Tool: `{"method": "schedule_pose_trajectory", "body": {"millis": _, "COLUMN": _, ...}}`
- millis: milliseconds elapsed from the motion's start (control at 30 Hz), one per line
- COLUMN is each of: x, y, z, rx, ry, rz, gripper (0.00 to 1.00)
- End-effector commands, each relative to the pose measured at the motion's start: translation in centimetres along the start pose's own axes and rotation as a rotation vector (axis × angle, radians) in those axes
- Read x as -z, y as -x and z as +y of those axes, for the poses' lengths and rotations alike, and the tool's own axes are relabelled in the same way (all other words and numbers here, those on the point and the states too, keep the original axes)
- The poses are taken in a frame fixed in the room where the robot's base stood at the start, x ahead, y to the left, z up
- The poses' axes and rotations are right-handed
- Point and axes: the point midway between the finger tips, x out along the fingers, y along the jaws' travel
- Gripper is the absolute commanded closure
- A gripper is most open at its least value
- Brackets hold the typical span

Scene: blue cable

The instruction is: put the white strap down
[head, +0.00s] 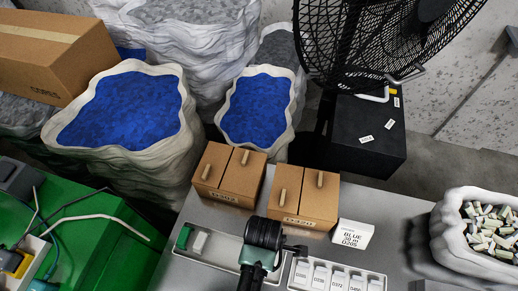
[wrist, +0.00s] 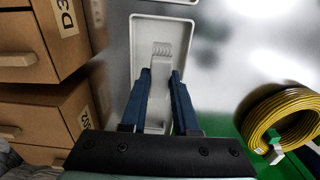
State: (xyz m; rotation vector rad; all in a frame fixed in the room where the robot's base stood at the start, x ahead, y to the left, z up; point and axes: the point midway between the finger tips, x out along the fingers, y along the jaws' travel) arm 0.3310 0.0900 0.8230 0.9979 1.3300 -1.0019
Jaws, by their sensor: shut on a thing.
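My gripper (wrist: 160,80) has its two blue fingers on either side of the white strap (wrist: 161,62), a pale piece with a ribbed end. The strap lies lengthwise between the fingers, over a light tray (wrist: 135,30). I cannot tell whether it touches the tray floor. In the head view my gripper (head: 296,249) is over the grey-white tray (head: 222,262) on the metal table; the held strap cannot be made out there.
Brown drawer boxes (head: 305,197) and a white label box (head: 352,234) stand behind. A yellow cable coil (wrist: 282,115) lies on a green surface.

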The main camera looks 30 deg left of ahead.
Motion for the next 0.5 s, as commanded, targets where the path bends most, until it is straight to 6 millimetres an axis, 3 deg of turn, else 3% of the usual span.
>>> {"method": "schedule_pose_trajectory", "body": {"millis": 500, "x": 0.0, "y": -5.7, "z": 0.1, "rx": -0.001, "ry": -0.001, "rz": 0.000, "gripper": 1.00}}
